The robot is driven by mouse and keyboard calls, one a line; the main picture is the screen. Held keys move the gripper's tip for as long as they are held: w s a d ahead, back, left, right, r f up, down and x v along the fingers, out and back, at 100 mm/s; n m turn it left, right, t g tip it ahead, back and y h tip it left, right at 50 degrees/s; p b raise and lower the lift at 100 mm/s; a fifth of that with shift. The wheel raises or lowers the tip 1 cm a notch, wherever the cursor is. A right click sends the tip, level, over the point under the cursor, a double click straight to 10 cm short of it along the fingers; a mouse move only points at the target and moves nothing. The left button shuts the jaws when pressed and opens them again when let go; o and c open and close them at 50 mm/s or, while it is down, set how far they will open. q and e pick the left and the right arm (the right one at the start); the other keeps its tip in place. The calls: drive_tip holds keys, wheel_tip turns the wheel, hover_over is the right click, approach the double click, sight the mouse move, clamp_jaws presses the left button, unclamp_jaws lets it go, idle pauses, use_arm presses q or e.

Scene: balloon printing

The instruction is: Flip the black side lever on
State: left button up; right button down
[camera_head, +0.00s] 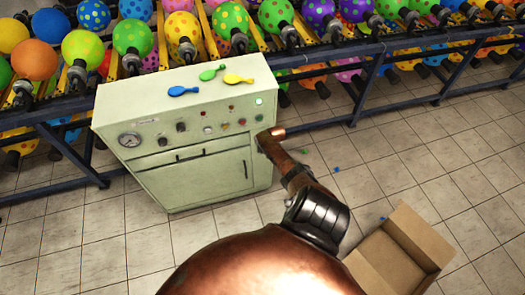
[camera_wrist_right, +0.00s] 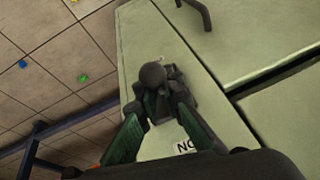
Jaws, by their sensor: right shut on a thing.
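The pale green machine (camera_head: 185,130) has a black side lever with a round knob (camera_wrist_right: 152,74) that shows in the right wrist view. My right gripper (camera_wrist_right: 156,108) has its two green-padded fingers on either side of the lever and is shut on it. A white label (camera_wrist_right: 184,147) partly reading "NO" sits beside the lever's base. In the head view my right gripper (camera_head: 265,142) reaches the machine's right side, and I cannot make out the lever there. My left gripper is not in view.
Three deflated balloons (camera_head: 213,72) lie on the machine top. Racks of dotted balloons (camera_head: 130,37) stand behind it. An open cardboard box (camera_head: 402,250) sits on the tiled floor at the lower right. Small coloured bits lie on the floor.

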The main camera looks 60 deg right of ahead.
drive_tip(key=shift+s+a+f, duration=0.3)
drive_tip(key=shift+f, duration=0.05)
drive_tip(key=c, duration=2.3)
unclamp_jaws()
drive_tip(key=shift+c, duration=0.2)
drive_tip(key=o, duration=0.4)
drive_tip(key=shift+w+d+r, duration=0.2)
drive_tip(key=shift+r, duration=0.05)
drive_tip(key=shift+c, duration=0.2)
drive_tip(key=v, duration=1.2)
